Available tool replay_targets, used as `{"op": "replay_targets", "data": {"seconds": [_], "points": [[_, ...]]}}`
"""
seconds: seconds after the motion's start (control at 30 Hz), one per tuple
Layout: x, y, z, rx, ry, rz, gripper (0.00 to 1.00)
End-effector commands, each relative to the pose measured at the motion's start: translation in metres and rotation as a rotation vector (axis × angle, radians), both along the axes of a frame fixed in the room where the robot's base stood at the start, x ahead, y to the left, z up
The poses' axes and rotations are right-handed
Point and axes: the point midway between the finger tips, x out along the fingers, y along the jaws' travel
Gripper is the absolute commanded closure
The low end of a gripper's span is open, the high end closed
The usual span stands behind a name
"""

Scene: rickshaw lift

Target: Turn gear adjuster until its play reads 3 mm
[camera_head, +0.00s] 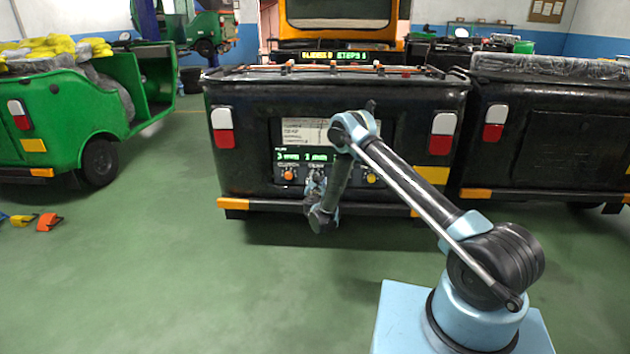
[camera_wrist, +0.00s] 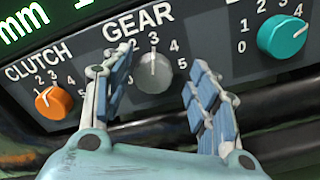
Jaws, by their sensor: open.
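The gear adjuster (camera_wrist: 153,76) is a round grey knob under the GEAR label. Its pale pointer mark faces up, near the 3 on its dial. My gripper (camera_wrist: 157,59) is open, one blue-padded finger on each side of the knob. Gaps seem to show between pads and knob; I cannot tell whether either touches. In the head view my gripper (camera_head: 316,187) is at the panel and mostly covers this knob. The green display (camera_head: 305,156) appears to show a 3 at left and a 1 beside it, small text blurred. The wrist view shows only part of the display (camera_wrist: 40,20).
The orange clutch knob (camera_wrist: 54,102) is left of the gear knob, and a teal knob (camera_wrist: 283,37) is at right. The panel sits on the back of a black rickshaw (camera_head: 240,165). A green rickshaw (camera_head: 60,130) stands at left. Open green floor lies in front.

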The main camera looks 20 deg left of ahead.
Motion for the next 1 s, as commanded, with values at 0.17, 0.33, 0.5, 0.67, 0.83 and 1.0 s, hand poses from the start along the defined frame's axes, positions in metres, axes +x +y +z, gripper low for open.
{"op": "replay_targets", "data": {"seconds": [0.17, 0.33, 0.5, 0.67, 0.83, 1.0], "points": [[-0.003, 0.011, 0.0, 0.0, 0.0, 0.01, 0.46], [-0.008, 0.02, 0.0, 0.0, 0.0, 0.019, 0.46], [-0.011, 0.024, 0.0, 0.0, 0.0, 0.023, 0.68], [-0.012, 0.025, 0.0, 0.0, 0.001, 0.024, 0.9], [-0.012, 0.026, 0.0, 0.001, 0.001, 0.024, 0.9], [-0.013, 0.025, 0.0, 0.005, 0.002, 0.024, 0.9]]}}
